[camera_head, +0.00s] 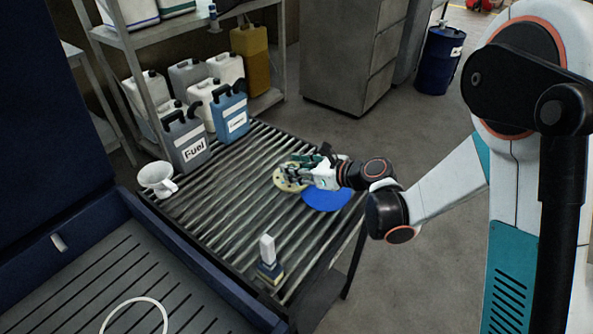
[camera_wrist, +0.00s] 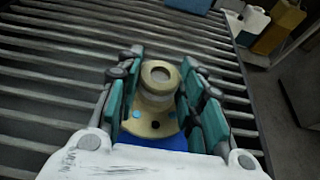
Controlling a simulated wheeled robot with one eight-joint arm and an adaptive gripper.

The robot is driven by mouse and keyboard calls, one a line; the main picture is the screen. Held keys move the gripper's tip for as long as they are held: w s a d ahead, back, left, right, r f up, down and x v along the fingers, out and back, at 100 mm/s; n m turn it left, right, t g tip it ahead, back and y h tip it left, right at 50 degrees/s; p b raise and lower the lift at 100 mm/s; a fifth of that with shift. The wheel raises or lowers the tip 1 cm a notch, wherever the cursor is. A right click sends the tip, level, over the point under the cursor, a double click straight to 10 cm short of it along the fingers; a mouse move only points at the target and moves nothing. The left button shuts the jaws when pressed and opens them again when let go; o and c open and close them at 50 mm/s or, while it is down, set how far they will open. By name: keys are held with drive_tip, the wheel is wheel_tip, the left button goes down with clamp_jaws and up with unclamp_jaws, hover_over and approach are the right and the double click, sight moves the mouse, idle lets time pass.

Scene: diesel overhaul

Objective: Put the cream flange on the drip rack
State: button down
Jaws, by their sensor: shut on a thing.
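The cream flange (camera_wrist: 152,122) sits between the fingers of my gripper (camera_wrist: 158,108) in the wrist view, with its round neck and open bore facing the camera. My gripper is shut on it. In the head view my gripper (camera_head: 312,175) is over the slatted drip rack (camera_head: 215,215), and part of the flange (camera_head: 287,181) shows at its fingertips. The slats lie close under the flange; I cannot tell whether it touches them. The fingers hide part of the flange.
A blue disc (camera_head: 325,197) lies right of the flange on the rack. A grey fuel can (camera_head: 185,142), a blue can (camera_head: 230,112) and a white funnel (camera_head: 157,178) stand at its far left. A white-handled brush (camera_head: 268,258) stands near the front. The middle slats are clear.

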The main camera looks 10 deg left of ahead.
drive_tip(key=shift+f, duration=0.15)
drive_tip(key=c, duration=1.1)
unclamp_jaws()
drive_tip(key=shift+s+d+r, duration=0.1)
drive_tip(key=shift+d+r, duration=0.1)
drive_tip(key=shift+r, duration=0.1)
drive_tip(key=p+v, duration=0.3)
drive_tip(key=v, duration=0.8)
drive_tip(key=shift+s+d, duration=0.2)
drive_tip(key=shift+d, duration=0.05)
